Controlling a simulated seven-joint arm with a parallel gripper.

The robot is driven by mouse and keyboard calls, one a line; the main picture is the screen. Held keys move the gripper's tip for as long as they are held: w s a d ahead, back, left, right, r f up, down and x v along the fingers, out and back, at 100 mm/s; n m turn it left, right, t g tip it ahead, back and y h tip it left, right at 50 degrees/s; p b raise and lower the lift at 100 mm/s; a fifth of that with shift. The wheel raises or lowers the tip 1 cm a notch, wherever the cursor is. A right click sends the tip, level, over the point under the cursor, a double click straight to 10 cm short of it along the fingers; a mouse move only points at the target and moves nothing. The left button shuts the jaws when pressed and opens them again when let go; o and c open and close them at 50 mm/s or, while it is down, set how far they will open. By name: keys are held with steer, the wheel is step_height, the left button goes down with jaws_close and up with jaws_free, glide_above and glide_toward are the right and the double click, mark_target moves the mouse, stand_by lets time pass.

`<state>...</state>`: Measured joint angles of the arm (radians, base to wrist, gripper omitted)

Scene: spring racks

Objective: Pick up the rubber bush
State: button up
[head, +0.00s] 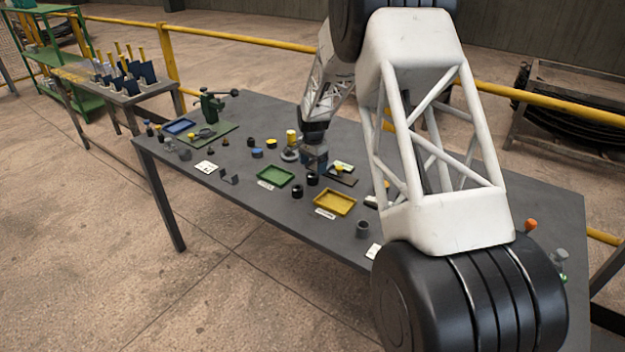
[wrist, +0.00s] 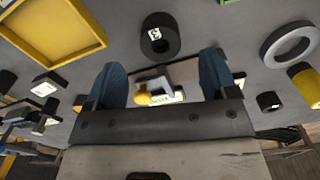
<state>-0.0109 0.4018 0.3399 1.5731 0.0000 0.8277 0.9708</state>
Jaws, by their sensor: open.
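A short black hollow cylinder that looks like a rubber bush (wrist: 160,38) stands on the grey table, with a white label marked 3. It is just beyond my fingertips in the wrist view, between them and apart from both. In the head view, two similar black cylinders stand close together below my gripper, one nearer it (head: 312,179) and one nearer the front edge (head: 297,191). I cannot be sure which carries the label. My gripper (wrist: 163,72) has blue fingers spread wide and is empty. In the head view it (head: 315,166) hangs low over the table.
A yellow tray (wrist: 97,43) lies to the left in the wrist view, and a grey ring (wrist: 262,45) and yellow piece (wrist: 299,75) to the right. A green tray (head: 259,183) lies left of the cylinders in the head view. Small parts crowd the area.

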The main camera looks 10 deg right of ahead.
mark_target(312, 172)
steer(key=shift+f, duration=0.2)
steer(key=shift+f, duration=2.55)
steer(key=shift+c, duration=0.2)
steer(key=c, duration=1)
steer(key=shift+o, duration=0.2)
steer(key=shift+r, duration=0.1)
steer(key=shift+r, duration=0.7)
step_height(312, 172, up, 2)
steer(key=shift+r, duration=0.1)
steer(key=s, duration=0.5)
steer(key=s+r, duration=0.1)
steer(key=s, duration=1)
steer(key=shift+r, duration=0.15)
